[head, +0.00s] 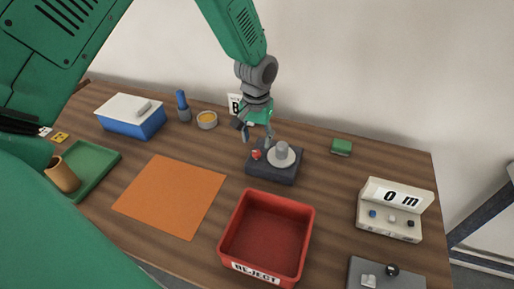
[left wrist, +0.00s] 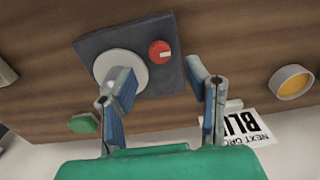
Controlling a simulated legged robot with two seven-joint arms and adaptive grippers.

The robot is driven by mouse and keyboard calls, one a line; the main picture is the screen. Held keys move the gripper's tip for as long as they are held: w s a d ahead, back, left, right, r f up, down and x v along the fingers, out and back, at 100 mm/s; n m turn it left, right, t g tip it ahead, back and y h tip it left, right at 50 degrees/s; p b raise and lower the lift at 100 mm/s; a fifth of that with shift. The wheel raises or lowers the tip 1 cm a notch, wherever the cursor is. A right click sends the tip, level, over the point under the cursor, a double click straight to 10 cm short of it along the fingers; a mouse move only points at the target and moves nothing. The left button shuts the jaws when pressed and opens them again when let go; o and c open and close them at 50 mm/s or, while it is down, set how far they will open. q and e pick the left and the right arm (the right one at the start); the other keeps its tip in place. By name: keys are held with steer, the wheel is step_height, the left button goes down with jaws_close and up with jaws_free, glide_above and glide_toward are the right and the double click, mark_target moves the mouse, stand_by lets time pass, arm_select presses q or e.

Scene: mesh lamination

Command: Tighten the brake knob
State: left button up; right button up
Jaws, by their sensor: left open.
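My left gripper (head: 256,134) hangs just above the far side of the base. Its jaws (left wrist: 156,85) are open and empty, with the knob beyond the gap between the fingertips, not gripped. My right gripper is not in view.
A red REJECT bin (head: 239,268) stands nearby in front, with an orange mat (head: 172,195) to its left. A small bowl (head: 207,120), a blue box (head: 134,121) and a card (left wrist: 243,127) are behind or left. A display box (head: 391,232) stands right.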

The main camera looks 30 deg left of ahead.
mark_target(257, 152)
arm_select(q)
step_height(257, 152, up, 7)
steer(key=shift+f, duration=0.15)
stand_by(0.4)
